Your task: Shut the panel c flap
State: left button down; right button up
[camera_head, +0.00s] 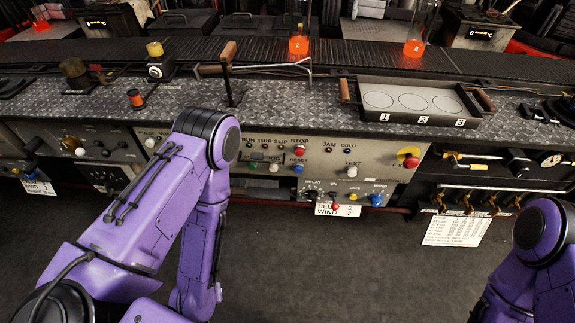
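A grey control panel (320,160) is set in the front of the bench, with labelled buttons such as RUN, TRIP, SLIP, STOP, JAM and COLD. Below it is a recess with small knobs marked DELAY (345,190), and a white label (338,210) hangs under it. Another panel (90,142) is at the left, with a lower recess (100,176). No lettering that I can read marks panel c, and I cannot tell which flap is its. My purple left arm covers part of the bench front. Both grippers are outside the picture.
A tray with three round discs (365,85) sits on the bench top. A hooked rod (228,75) stands left of it. Brass valves (465,195) are at the right. The dark floor (350,270) is clear.

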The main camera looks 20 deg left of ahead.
aim_at(253, 156)
jog(key=k, duration=1.25)
jog(key=u, duration=0.6)
jog(key=i, duration=0.45)
jog(key=u, duration=0.65)
jog(key=i, duration=0.85)
jog(key=z, duration=0.65)
jog(key=i, duration=0.55)
jog(key=z, duration=0.55)
jog(key=k, duration=1)
jog(key=u, duration=0.6)
jog(key=i, duration=0.7)
jog(key=z, duration=1.15)
